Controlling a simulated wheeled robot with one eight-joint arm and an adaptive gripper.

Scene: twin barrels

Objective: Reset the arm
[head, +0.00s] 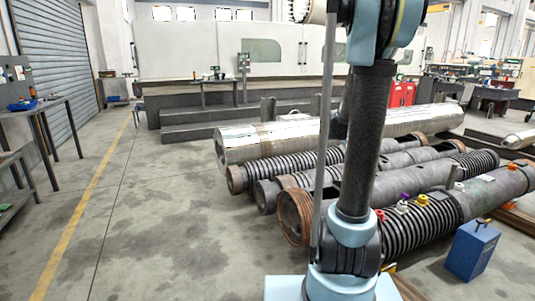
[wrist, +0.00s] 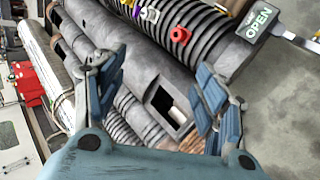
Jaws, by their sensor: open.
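My gripper (wrist: 160,95) shows in the wrist view with its two blue fingers spread apart and nothing between them. Behind the gap lie dark metal barrels (wrist: 120,50), one with a rectangular opening in its side and a pale piece in it. My arm stands upright in the head view, in front of the barrels (head: 420,185); its end is cut off by the top edge there, so my gripper is not clearly seen in that view.
A ribbed barrel (head: 415,220) carries several coloured knobs. A blue box (head: 472,250) stands on the floor at the right. An OPEN sign (wrist: 258,22) shows in the wrist view. A workbench (head: 35,110) stands at the left. The floor (head: 165,215) left of the barrels is clear.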

